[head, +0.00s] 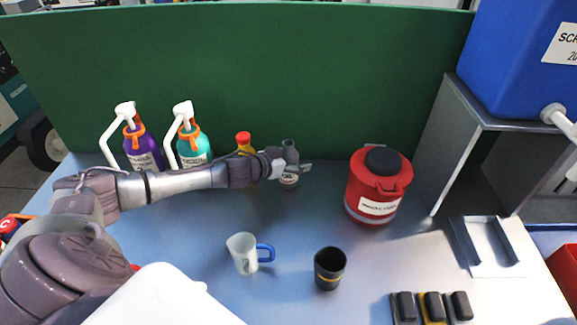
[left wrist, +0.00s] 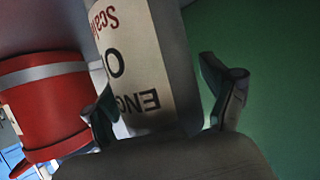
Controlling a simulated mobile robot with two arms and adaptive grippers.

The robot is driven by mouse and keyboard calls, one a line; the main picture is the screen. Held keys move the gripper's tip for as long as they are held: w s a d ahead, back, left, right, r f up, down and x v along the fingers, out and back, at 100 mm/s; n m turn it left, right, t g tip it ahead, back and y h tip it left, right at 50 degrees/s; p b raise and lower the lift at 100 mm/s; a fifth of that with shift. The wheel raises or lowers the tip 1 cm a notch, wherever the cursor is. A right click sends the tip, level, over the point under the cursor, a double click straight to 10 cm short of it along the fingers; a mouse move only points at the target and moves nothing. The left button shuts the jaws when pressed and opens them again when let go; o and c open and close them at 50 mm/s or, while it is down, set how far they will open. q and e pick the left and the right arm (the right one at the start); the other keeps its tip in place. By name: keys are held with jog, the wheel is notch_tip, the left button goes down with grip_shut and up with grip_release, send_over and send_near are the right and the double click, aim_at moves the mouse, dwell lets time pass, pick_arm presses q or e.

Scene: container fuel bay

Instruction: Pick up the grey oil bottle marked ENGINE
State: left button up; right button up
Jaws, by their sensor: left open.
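The grey oil bottle (head: 290,146) stands on the blue table in front of the green panel, its lower body partly hidden by my left gripper (head: 292,169). In the left wrist view the bottle (left wrist: 175,60) fills the space between the fingers, its white label upside down with letters reading "ENG". My left gripper (left wrist: 168,100) is open, with one finger on each side of the bottle. Whether the fingers touch it I cannot tell. My right gripper is not in view.
A yellow bottle with a red cap (head: 243,139) stands close left of the grey one, partly behind my arm. A red canister (head: 365,196) stands to the right. A clear jug (head: 242,254) and a black cup (head: 328,272) stand in front. Open table lies between.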

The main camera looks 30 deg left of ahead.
aim_at(294, 149)
pick_arm(q)
jog(key=c, duration=1.3)
jog(key=shift+r, duration=0.2)
jog(key=shift+r, duration=1.65)
jog(key=shift+s+d+r, duration=0.1)
jog(key=shift+d+r, duration=0.05)
jog(key=shift+r, duration=0.15)
jog(key=s+d+r+b, duration=0.1)
jog(key=s+d+r, duration=0.1)
jog(key=d, duration=0.3)
jog(key=s+d+r+b, duration=0.1)
jog(key=s+d+r, duration=0.1)
jog(key=d+r, duration=0.2)
jog(key=shift+s+d+r, duration=0.35)
jog(key=shift+d, duration=0.2)
